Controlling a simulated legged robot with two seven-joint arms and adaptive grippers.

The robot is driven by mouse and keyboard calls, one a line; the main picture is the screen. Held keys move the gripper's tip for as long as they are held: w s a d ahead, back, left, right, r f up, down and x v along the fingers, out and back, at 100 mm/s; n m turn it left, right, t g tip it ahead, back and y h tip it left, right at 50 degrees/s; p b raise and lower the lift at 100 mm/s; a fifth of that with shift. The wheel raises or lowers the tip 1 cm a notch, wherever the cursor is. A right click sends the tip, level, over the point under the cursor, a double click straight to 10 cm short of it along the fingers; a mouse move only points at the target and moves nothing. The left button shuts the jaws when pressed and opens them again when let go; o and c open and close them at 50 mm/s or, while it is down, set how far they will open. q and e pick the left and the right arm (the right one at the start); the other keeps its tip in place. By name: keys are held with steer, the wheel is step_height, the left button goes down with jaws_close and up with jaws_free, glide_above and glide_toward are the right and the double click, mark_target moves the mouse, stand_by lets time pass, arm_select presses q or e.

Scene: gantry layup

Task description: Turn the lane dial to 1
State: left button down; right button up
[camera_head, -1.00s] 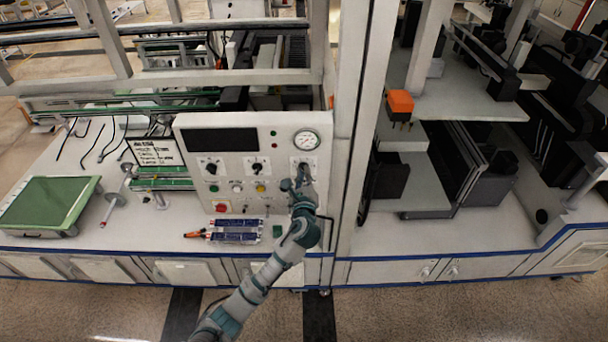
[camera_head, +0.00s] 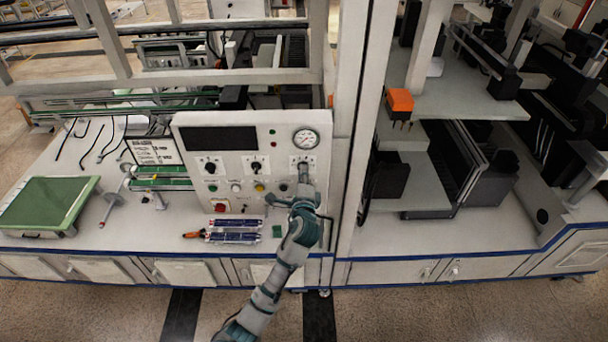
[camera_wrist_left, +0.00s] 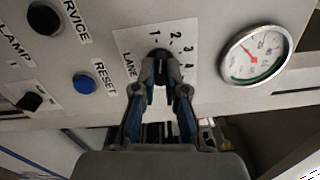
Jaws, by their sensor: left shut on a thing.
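The lane dial (camera_wrist_left: 158,54) is a small black knob on a white plate marked LANE with 1, 2, 3 and 4, in the left wrist view. In the head view its plate (camera_head: 297,161) is at the right of the control panel, below the gauge. My left gripper (camera_wrist_left: 160,76) is shut on the dial, with its fingertips around the knob. It also shows in the head view (camera_head: 303,180), in front of the panel. The fingers cover part of the knob, so I cannot tell which number it points to. My right gripper is not in view.
A round gauge (camera_wrist_left: 254,54) is right of the dial. A blue RESET button (camera_wrist_left: 84,84) and another black knob (camera_wrist_left: 31,101) are to its left. A grey post (camera_head: 345,150) stands right of the panel. Solar cell strips (camera_head: 235,230) lie on the bench below.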

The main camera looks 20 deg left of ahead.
arm_select(q)
steer(key=shift+f+n, duration=0.3)
steer(key=shift+n, duration=0.8)
steer(key=c, duration=1.2)
jaws_free()
steer(key=shift+s+a+r, duration=0.1)
steer(key=v, duration=1.2)
